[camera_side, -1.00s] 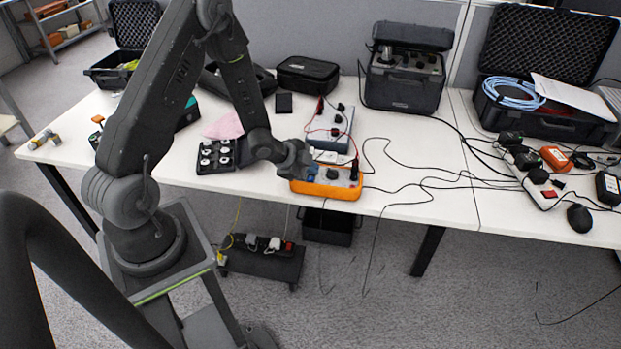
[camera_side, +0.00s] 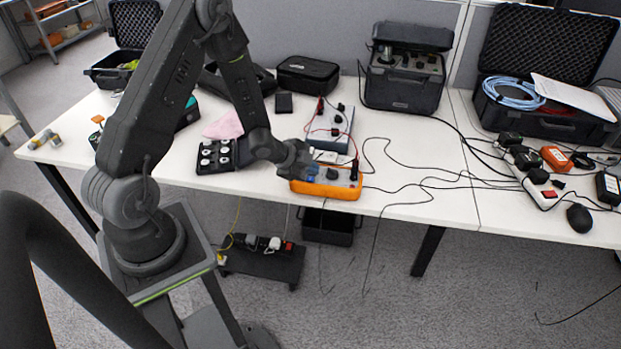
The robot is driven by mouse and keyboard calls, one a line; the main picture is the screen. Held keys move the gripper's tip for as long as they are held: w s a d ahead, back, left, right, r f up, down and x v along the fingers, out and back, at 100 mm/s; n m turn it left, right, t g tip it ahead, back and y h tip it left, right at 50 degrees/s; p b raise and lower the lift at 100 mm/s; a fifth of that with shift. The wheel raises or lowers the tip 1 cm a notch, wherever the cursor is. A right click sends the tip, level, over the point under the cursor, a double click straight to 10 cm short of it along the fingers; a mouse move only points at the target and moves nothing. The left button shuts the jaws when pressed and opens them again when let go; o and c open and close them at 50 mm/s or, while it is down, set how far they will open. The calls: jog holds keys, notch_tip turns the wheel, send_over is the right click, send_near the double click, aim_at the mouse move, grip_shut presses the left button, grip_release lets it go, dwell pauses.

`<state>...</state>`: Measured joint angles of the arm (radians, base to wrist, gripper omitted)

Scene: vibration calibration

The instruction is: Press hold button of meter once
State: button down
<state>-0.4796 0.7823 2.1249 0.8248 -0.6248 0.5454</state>
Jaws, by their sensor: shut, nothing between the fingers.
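The meter (camera_side: 343,188) is an orange-edged box with a grey face and a dark round knob, lying near the front edge of the white table. A dark lead stands in its right side. My gripper (camera_side: 308,172) is shut and empty, at the left end of the meter's face. Its fingertips are at or just above the face; I cannot tell whether they touch. The hold button is too small to make out, and the gripper and wrist cover the left part of the face.
Behind the meter stands a grey-blue box (camera_side: 331,122) with red and black leads. A black tray of round parts (camera_side: 215,157) lies to the left. Black cables (camera_side: 420,187) cross the table on the right. A black case (camera_side: 404,85) stands at the back.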

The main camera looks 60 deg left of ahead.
aim_at(311, 180)
jog(key=shift+f, duration=0.2)
dwell(0.5)
jog(key=shift+f, duration=0.2)
jog(key=shift+f, duration=0.4)
dwell(0.6)
jog(key=shift+r, duration=0.8)
jog(key=shift+r, duration=0.1)
jog(key=shift+r, duration=2.4)
jog(key=shift+r, duration=0.1)
